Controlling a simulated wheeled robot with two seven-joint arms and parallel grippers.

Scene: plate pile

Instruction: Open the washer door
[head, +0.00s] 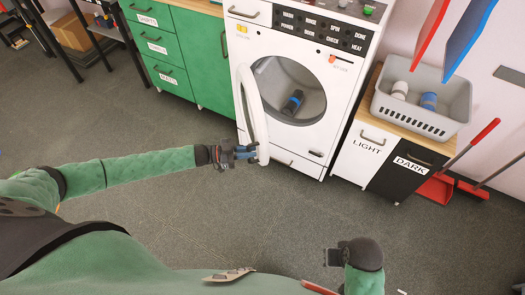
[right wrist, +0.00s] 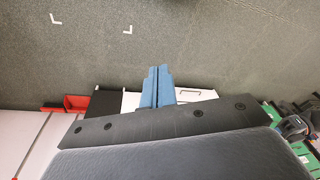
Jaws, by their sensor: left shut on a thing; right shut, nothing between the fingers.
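The white washer (head: 332,62) stands against the wall in the head view. Its round door (head: 252,100) is swung out to the left, and the drum opening (head: 280,78) shows. My left gripper (head: 250,152) is shut on the door's lower free edge; the exact contact is partly hidden by the fingers. A dark blue rolled item (head: 292,102) lies in the drum. My right gripper (head: 332,257) is low in the head view, well away from the washer. In the right wrist view its blue fingers (right wrist: 157,88) are together with nothing between them.
A green drawer cabinet (head: 165,50) stands left of the washer. To the right are the LIGHT and DARK bins (head: 365,155) under a grey basket (head: 425,105) with rolled items. A red dustpan (head: 437,188) stands beside them. The floor in front is clear.

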